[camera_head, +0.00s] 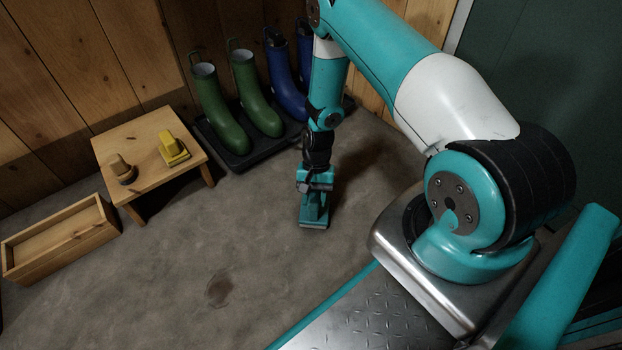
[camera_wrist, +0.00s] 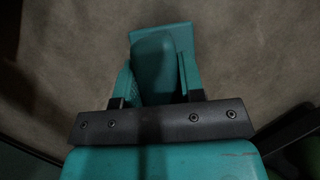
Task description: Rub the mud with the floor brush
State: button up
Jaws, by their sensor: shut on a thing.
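My gripper (camera_head: 315,198) is shut on a teal brush, taken as the floor brush (camera_head: 313,224), and points down over the floor in the middle of the head view. The brush also shows between the fingers in the wrist view (camera_wrist: 155,58). The brush is at or close above the floor; I cannot tell whether it touches. Its bristles are hardly visible. The mud (camera_head: 219,290) is a small dark brown patch on the grey floor, to the lower left of my gripper and well apart from the brush. The mud does not show in the wrist view.
A low wooden bench (camera_head: 142,155) holds a brown brush (camera_head: 122,169) and a yellow brush (camera_head: 174,149). An open wooden box (camera_head: 62,240) stands at the left. Green boots (camera_head: 222,112) and blue boots (camera_head: 283,80) stand on a black tray (camera_head: 233,160) by the wall. The floor around the mud is clear.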

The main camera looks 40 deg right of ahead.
jog(key=shift+a+r+p, duration=0.1)
jog(key=shift+r+p, duration=3.3)
jog(key=shift+r, duration=0.4)
